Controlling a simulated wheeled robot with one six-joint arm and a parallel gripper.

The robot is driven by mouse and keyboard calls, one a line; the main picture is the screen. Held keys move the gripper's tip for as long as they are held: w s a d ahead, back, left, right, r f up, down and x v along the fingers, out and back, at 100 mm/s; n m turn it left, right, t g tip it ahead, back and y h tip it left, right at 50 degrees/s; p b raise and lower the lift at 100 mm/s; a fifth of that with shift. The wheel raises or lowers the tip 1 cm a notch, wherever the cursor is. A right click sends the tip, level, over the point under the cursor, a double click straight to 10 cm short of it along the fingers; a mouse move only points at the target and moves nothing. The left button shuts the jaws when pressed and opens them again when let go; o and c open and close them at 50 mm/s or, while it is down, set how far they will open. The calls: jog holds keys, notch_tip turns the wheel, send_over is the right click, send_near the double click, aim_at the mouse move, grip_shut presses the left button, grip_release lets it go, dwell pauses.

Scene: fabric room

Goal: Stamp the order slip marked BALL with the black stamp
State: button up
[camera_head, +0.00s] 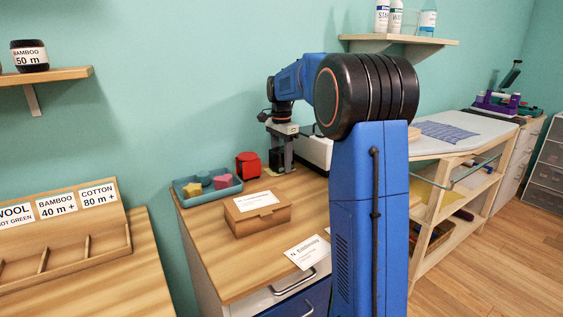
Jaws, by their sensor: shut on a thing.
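My gripper (282,166) points down at the back of the wooden counter. It is shut on a small black thing, which looks like the black stamp (276,158), largely covered by the fingers. A red stamp-like block (248,165) stands just left of it. A white slip (308,252) lies near the counter's front edge, and its print is too small to read surely. Another white label or slip (255,201) lies on a brown box (262,221) in the middle of the counter. I cannot read BALL on either.
A blue tray (226,190) with colored shapes sits left of the red block. A white box-like thing (316,152) stands behind my arm, partly hidden. The wooden counter (215,258) is clear at front left. An ironing-type table (480,130) stands to the right.

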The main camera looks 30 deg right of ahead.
aim_at(282, 149)
jog(key=shift+r, duration=3)
